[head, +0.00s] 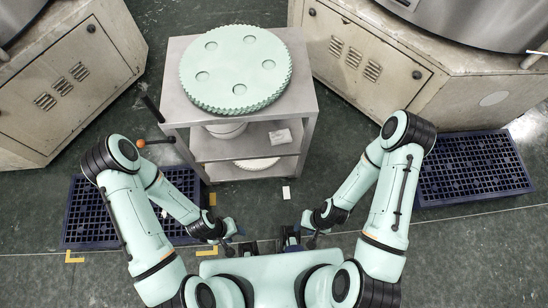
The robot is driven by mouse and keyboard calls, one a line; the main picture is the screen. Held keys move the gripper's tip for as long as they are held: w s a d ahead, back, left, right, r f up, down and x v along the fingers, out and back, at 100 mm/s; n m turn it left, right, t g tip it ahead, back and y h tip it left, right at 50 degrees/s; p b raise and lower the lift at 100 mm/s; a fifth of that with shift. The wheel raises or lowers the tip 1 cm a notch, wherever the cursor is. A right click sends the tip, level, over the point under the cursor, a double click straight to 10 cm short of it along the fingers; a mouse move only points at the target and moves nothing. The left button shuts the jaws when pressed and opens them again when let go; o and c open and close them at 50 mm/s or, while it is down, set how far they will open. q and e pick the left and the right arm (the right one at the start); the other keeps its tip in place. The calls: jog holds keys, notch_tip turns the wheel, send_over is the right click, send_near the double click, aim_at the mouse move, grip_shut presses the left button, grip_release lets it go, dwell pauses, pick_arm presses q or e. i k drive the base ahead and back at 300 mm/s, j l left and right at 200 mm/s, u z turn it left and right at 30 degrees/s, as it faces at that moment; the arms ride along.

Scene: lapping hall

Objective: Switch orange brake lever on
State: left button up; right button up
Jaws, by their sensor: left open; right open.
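The orange brake lever shows as an orange knob (141,144) on a thin rod at the left side of a grey cart (175,107). The rod runs roughly level from the knob to the cart's side. My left gripper (231,244) is low in the picture, below and to the right of the lever and well apart from it. My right gripper (311,240) is close to my body, farther right and also away from the lever. Both are open and empty; their fingers are small in this view.
A pale green toothed disc (238,65) with several round recesses lies on the cart top. A black push handle (150,103) sticks out above the lever. Beige cabinets (60,85) stand either side. Blue grid mats (472,168) lie left and right. The floor before the cart is mostly clear.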

aim_at(142, 143)
jog(key=u, duration=1.4)
jog(key=j+z, duration=0.1)
jog(key=z, duration=0.3)
jog(key=i+j+z, duration=0.1)
jog(key=z, duration=0.3)
jog(key=j+z, duration=0.15)
jog(key=z, duration=0.25)
jog(key=j+z, duration=0.15)
jog(key=z, duration=0.25)
